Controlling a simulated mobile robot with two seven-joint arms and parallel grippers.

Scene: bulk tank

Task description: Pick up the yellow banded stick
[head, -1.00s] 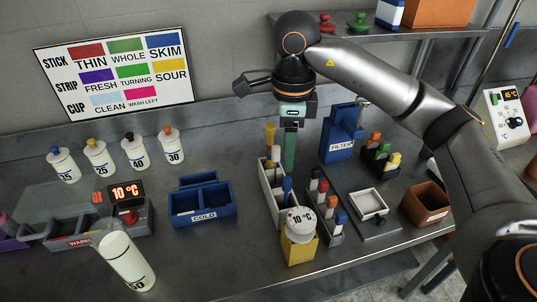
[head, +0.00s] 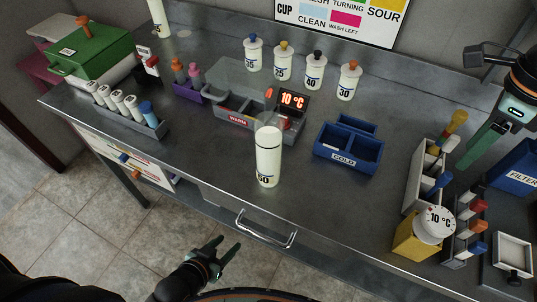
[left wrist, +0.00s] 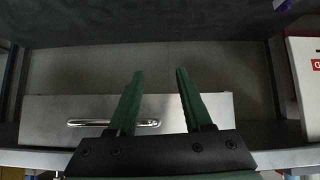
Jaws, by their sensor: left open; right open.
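A stick with a yellow top (head: 457,119) stands tilted at the far end of the white rack (head: 414,180) on the right of the bench. I cannot make out a band on it. My right gripper (head: 480,147) is open just right of this stick, its green fingers pointing down near the rack; nothing shows between them. My left gripper (head: 228,252) is open and empty, low in front of the bench. The left wrist view shows its two green fingers (left wrist: 155,100) spread before a drawer front with a handle (left wrist: 113,123).
Near the white rack stand a yellow box with a round 10 °C dial (head: 412,240), a rack of coloured-top sticks (head: 465,228) and a blue FILTER box (head: 515,168). The blue COLD bin (head: 347,147) and a white bottle (head: 268,158) are further left.

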